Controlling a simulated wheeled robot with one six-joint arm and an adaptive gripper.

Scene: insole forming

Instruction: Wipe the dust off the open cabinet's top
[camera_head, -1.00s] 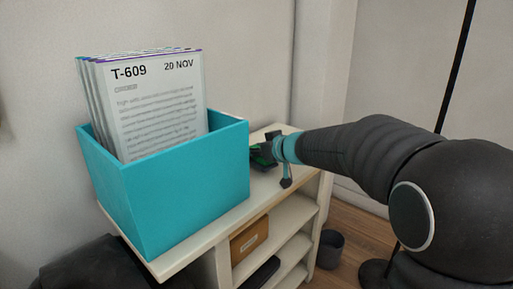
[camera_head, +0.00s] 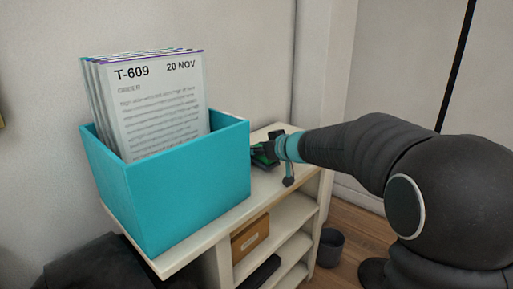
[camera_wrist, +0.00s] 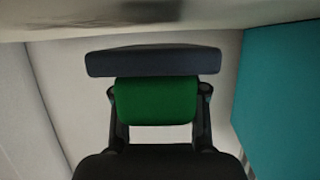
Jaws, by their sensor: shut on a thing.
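The open cabinet (camera_head: 215,232) is cream white with open shelves, and its top shows around a teal box. My gripper (camera_wrist: 155,105) is shut on a wiper with a green grip (camera_wrist: 155,101) and a dark grey pad (camera_wrist: 154,61). In the head view the wiper (camera_head: 262,156) is at the cabinet top, just right of the box. In the wrist view the pad is close to the cabinet top (camera_wrist: 200,16); I cannot tell whether it touches. A dark smudge (camera_wrist: 22,12) shows on that top, either dust or shadow. The top behind the box is hidden.
The teal box (camera_head: 170,205) with upright papers (camera_head: 160,105) stands on the cabinet top, close left of my gripper; it also shows in the wrist view (camera_wrist: 280,100). A wall runs behind. A brown box (camera_head: 250,238) is on a shelf. A grey bin (camera_head: 331,247) stands on the floor.

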